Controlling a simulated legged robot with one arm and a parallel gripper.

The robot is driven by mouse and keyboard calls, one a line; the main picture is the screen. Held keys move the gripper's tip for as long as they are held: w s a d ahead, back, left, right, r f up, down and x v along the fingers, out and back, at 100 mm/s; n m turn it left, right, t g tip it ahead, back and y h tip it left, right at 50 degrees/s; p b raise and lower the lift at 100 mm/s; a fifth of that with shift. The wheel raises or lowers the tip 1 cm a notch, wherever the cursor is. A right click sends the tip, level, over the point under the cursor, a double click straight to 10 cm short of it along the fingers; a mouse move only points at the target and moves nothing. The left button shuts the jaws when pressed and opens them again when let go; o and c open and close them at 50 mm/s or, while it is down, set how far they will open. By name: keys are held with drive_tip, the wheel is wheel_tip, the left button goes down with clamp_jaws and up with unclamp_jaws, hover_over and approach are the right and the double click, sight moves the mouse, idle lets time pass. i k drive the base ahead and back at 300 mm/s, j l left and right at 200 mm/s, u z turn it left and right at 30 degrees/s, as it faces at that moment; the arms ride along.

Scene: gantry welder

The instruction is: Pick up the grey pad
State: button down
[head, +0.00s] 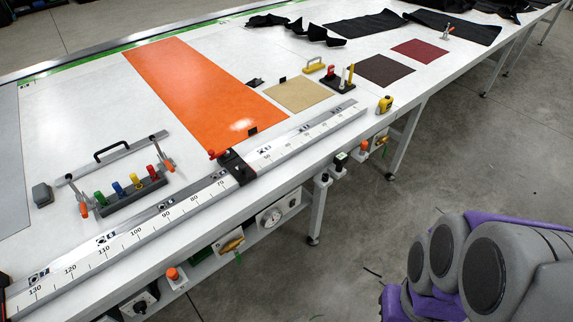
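A small dark grey block with rounded corners (42,194), which looks like the grey pad, lies on the white table (75,110) at the left. It sits beside the left end of a metal bar with a black handle (112,158), with a small gap between them. My gripper cannot be made out; only purple and grey parts of my own body show at the lower right, well away from the table.
A rack with coloured handles (130,195) and orange-tipped clamps (165,155) stand right of the block. A long ruler rail (135,232) runs along the near edge. An orange sheet (195,85) covers mid-table. Buttons and gauges (270,217) hang below the edge. Floor (400,215) is open.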

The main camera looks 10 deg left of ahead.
sight(42, 193)
drive_tip(key=u, duration=2.4)
drive_tip(key=i+j+z, duration=0.15)
drive_tip(key=z, duration=0.7)
drive_tip(key=i+j+z, duration=0.15)
drive_tip(key=j, duration=0.35)
drive_tip(key=i+j+z, duration=0.2)
drive_tip(key=j, duration=0.35)
drive_tip(key=i+j+z, duration=0.15)
drive_tip(key=j, duration=0.4)
drive_tip(key=j+z, duration=0.15)
drive_tip(key=j, duration=0.4)
drive_tip(key=i+j, duration=0.2)
drive_tip(key=i, duration=0.15)
